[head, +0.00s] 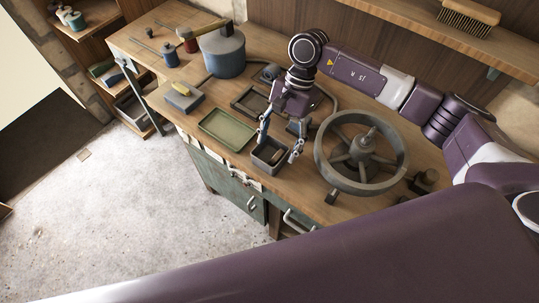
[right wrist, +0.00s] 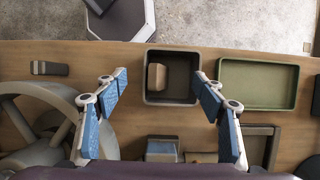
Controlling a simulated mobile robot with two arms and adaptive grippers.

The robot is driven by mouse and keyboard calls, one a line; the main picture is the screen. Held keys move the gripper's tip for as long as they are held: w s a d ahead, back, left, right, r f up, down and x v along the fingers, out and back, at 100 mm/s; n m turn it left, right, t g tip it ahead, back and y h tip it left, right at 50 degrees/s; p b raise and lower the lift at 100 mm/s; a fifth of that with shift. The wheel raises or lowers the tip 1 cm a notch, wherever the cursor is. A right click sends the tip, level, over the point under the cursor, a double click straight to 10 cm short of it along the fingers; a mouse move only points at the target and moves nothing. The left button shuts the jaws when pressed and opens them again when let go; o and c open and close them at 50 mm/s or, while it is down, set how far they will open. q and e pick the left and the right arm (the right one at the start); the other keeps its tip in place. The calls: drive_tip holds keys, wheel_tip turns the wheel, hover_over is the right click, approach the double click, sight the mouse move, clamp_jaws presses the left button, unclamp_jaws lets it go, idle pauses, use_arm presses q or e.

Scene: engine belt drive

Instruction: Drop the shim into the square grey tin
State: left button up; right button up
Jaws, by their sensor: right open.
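The square grey tin (head: 262,164) stands on the workbench near its front edge, between the green tray and the spoked wheel. It also shows in the right wrist view (right wrist: 181,76). A small tan block, which looks like the shim (right wrist: 156,77), lies inside the tin against its left side in that view. My right gripper (head: 280,146) is over the tin with its fingers spread to either side of it. In the right wrist view the gripper (right wrist: 158,85) is open, with nothing between its blue pads. My left gripper is not in view.
A green tray (head: 227,127) lies left of the tin in the head view. A big spoked wheel (head: 330,170) stands to the right. A small dark block (head: 331,196) lies by the front edge. A blue-grey pot (head: 222,55) and a hammer (head: 204,31) are farther back.

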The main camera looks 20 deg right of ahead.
drive_tip(key=v, duration=1.2)
idle(0.3)
